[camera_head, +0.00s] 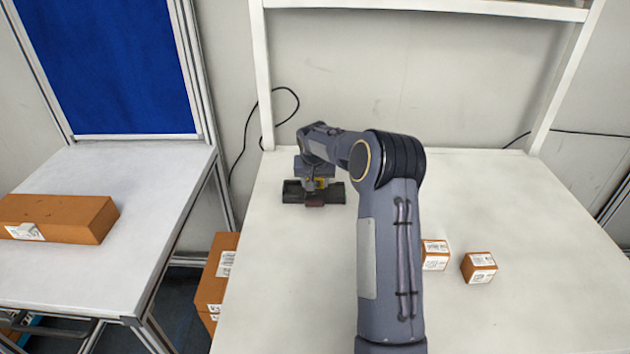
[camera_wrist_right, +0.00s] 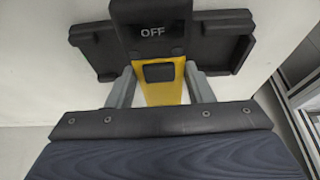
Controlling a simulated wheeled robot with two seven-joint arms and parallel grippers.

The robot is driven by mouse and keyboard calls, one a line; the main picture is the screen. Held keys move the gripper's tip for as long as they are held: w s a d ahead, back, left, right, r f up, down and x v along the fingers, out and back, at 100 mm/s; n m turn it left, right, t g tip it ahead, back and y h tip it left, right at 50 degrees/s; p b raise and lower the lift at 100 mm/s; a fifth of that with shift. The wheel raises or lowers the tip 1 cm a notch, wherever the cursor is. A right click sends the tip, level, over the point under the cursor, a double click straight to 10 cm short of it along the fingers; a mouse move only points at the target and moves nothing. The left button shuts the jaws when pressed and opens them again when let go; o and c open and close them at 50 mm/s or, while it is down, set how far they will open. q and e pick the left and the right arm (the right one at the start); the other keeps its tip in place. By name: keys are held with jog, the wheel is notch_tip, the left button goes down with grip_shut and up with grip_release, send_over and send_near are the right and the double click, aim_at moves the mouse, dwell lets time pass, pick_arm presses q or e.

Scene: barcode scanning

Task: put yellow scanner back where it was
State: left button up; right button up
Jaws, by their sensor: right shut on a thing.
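The yellow scanner (camera_wrist_right: 163,90) with a black head marked OFF is between the fingers of my right gripper (camera_wrist_right: 160,88), which is shut on it. In the head view a bit of the yellow scanner (camera_head: 321,183) shows under my right wrist. It is at a black holder (camera_head: 294,194) near the back left of the white table. The holder also shows behind the scanner head in the right wrist view (camera_wrist_right: 92,45). I cannot tell whether the scanner rests in the holder. My left gripper is not in view.
Two small brown boxes, one (camera_head: 436,255) beside my right forearm and one (camera_head: 479,267) farther right, stand on the white table (camera_head: 540,215). A larger box (camera_head: 60,218) lies on the left table (camera_head: 120,170). Another carton (camera_head: 216,275) stands between the tables. A black cable (camera_head: 245,133) hangs behind.

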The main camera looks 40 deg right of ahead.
jog(key=shift+f, duration=0.3)
jog(key=o, duration=1.2)
jog(key=b+v, duration=0.2)
jog(key=v, duration=0.4)
jog(key=shift+a+r, duration=0.1)
jog(key=shift+r, duration=0.15)
jog(key=shift+v, duration=0.8)
jog(key=s+a+r+n+t+y, duration=0.1)
jog(key=s+a+r+n+y, duration=0.15)
jog(key=s+a, duration=0.5)
jog(key=s+a+r+n+y, duration=0.1)
jog(key=s+a+r, duration=0.3)
jog(key=s+a, duration=0.4)
jog(key=s+a+f+n+y, duration=0.1)
jog(key=s+a+f, duration=0.2)
jog(key=s+a, duration=0.3)
jog(key=s+a+f+n+t+y, duration=0.1)
jog(key=s+a, duration=0.5)
jog(key=s, duration=0.6)
jog(key=shift+s+f+n+y, duration=0.3)
jog(key=shift+f+n+y, duration=0.25)
jog(key=shift+f, duration=0.4)
